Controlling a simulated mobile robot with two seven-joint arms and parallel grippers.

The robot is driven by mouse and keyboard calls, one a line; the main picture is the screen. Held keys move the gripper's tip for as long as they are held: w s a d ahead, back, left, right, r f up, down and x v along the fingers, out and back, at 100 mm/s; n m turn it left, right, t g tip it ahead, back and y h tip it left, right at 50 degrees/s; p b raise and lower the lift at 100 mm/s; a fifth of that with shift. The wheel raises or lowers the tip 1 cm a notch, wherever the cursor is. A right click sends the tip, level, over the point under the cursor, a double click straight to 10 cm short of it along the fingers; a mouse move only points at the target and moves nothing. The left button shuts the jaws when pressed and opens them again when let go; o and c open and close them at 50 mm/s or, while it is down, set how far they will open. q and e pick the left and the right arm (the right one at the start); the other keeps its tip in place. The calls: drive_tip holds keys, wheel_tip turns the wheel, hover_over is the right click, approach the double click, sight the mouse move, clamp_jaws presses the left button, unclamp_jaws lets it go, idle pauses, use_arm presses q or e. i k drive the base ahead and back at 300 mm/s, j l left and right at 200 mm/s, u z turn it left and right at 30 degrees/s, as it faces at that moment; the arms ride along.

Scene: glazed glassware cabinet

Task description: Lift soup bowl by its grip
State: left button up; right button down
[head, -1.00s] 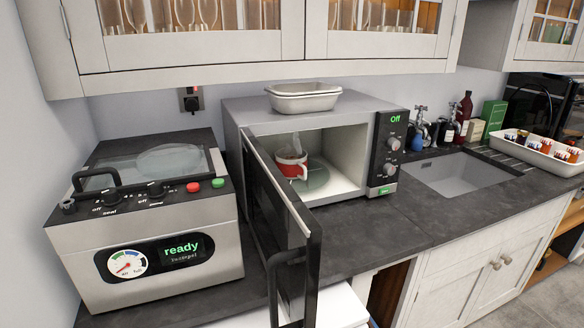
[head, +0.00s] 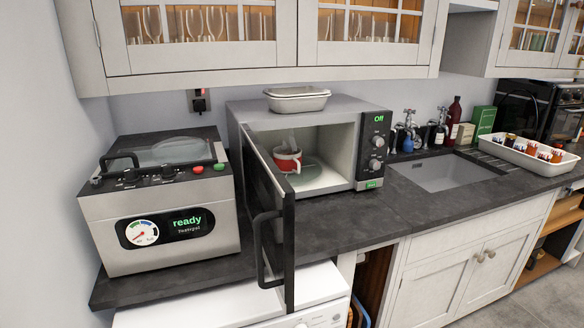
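A red soup bowl (head: 285,161) with a white rim and a light handle stands inside the open microwave (head: 345,132), toward the left of its cavity on the glass turntable (head: 308,173). Something pale and translucent rises above the bowl; I cannot tell what it is. The microwave door (head: 270,215) is swung open toward me, and its display reads "Off". Neither of my grippers shows in the head view.
A vacuum sealer (head: 160,200) reading "ready" stands left of the microwave. A sink (head: 445,172) and a tray of jars (head: 530,150) are to the right. The worktop (head: 370,222) before the microwave is clear. Glazed cabinets (head: 260,50) hang above.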

sight(288, 162)
drive_tip(key=i+l, duration=0.15)
drive_tip(key=l, duration=0.4)
drive_tip(key=i+l, duration=0.2)
drive_tip(key=l, duration=0.35)
drive_tip(key=i+l+u, duration=0.1)
drive_tip(key=l, duration=0.45)
drive_tip(key=i+l, duration=0.25)
drive_tip(key=l, duration=0.3)
drive_tip(key=i+l+u, duration=0.1)
drive_tip(key=l, duration=0.45)
drive_tip(key=i+l, duration=0.15)
drive_tip(key=l, duration=0.4)
drive_tip(key=i+l, duration=0.15)
drive_tip(key=l, duration=0.45)
drive_tip(key=i+l+u, duration=0.1)
drive_tip(key=l, duration=0.45)
